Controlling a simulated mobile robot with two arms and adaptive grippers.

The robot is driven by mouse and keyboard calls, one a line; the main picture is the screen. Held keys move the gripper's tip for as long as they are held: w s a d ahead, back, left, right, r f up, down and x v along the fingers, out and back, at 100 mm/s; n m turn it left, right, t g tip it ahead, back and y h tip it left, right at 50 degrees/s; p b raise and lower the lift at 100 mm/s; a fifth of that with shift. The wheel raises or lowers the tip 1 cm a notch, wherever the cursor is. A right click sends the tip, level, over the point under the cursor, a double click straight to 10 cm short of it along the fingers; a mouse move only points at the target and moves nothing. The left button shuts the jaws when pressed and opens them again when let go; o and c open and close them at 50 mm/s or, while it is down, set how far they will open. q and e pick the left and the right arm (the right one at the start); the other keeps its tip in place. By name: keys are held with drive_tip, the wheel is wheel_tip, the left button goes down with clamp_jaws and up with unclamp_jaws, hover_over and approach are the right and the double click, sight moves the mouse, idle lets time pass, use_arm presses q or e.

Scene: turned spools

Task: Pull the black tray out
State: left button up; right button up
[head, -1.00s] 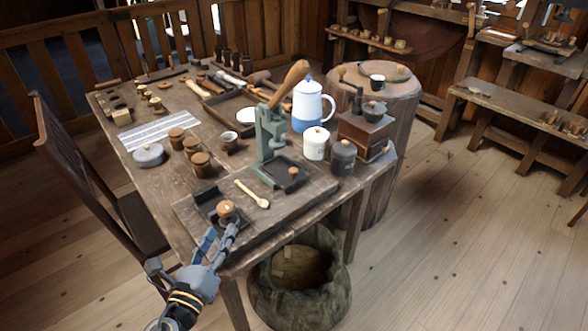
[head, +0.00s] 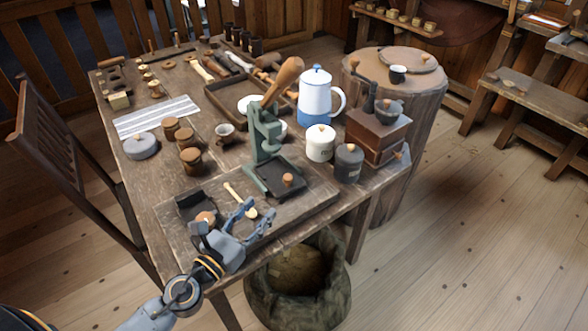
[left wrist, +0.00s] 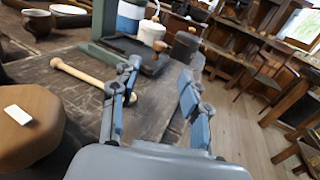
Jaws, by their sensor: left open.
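The black tray (head: 270,176) lies flat at the foot of the green press (head: 264,140), with a round wooden knob (head: 287,180) on it. My right gripper is not in view.
A small dark holder (head: 190,205) with a wooden piece is beside my left gripper. Canisters (head: 320,143), a blue and white pot (head: 315,98) and a grinder (head: 375,135) stand behind right. A sack (head: 297,285) sits below.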

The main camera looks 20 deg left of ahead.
sight(285, 180)
use_arm(q)
drive_tip(key=shift+w+d+r, duration=0.1)
drive_tip(key=shift+w+r, duration=0.1)
drive_tip(key=shift+w, duration=0.2)
drive_tip(key=p+x, duration=0.2)
drive_tip(key=x, duration=0.2)
drive_tip(key=shift+w+d+r, duration=0.1)
drive_tip(key=shift+w+r, duration=0.05)
drive_tip(key=shift+w, duration=0.25)
drive_tip(key=x, duration=0.5)
drive_tip(key=p+x, duration=0.1)
drive_tip(key=x, duration=0.1)
drive_tip(key=shift+w+f, duration=0.2)
drive_tip(key=shift+f, duration=0.1)
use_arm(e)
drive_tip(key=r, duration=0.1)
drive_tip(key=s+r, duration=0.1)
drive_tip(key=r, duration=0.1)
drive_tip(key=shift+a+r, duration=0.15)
use_arm(q)
drive_tip(key=shift+c, duration=0.2)
clamp_jaws()
